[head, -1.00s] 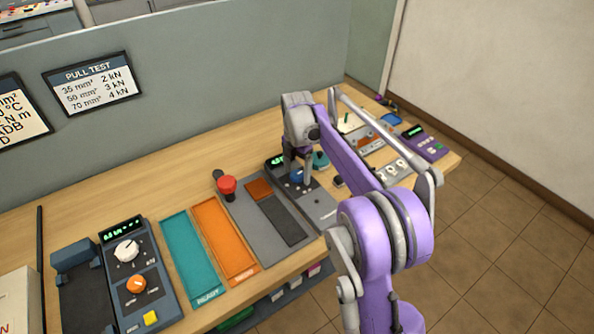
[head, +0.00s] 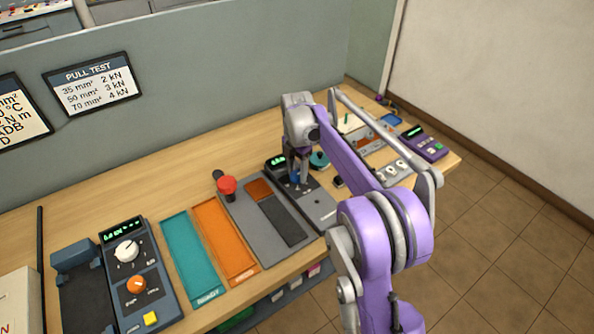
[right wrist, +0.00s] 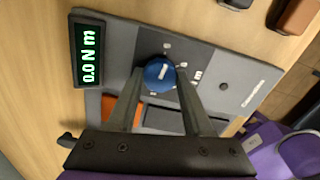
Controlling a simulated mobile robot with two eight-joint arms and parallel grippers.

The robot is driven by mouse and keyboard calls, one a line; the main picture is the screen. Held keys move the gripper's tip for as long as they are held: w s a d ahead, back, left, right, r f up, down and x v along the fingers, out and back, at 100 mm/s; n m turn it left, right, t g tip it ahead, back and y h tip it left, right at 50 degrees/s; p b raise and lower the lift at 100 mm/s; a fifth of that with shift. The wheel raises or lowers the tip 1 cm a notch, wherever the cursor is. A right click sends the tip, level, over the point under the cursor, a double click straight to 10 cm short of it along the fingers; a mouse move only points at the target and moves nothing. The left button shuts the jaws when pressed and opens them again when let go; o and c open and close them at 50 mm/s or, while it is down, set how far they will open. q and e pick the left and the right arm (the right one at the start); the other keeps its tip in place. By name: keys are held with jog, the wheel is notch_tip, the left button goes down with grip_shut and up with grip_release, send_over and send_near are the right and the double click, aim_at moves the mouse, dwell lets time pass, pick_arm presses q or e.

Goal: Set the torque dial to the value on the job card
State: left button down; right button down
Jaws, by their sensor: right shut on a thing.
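The blue torque dial (right wrist: 159,73) sits on a grey panel (right wrist: 232,63), with a white pointer line on its top and small marks around it. A green display (right wrist: 88,54) beside it reads 0.0 N m. My right gripper (right wrist: 160,88) is shut on the dial, one finger on each side. In the head view my right gripper (head: 297,176) is over the same panel (head: 317,207), and the dial is mostly hidden between the fingers. My left gripper is not in view.
A purple device (head: 424,143) is at the far right. A PULL TEST sign (head: 92,83) hangs behind.

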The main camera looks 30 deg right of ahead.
jog(key=m, duration=0.8)
jog(key=shift+m+p, duration=0.3)
jog(key=shift+p, duration=0.05)
jog(key=m, duration=0.4)
jog(key=shift+m, duration=0.3)
jog(key=m, duration=1.3)
jog(key=shift+m, duration=0.3)
jog(key=m, duration=0.4)
jog(key=shift+m, duration=1.9)
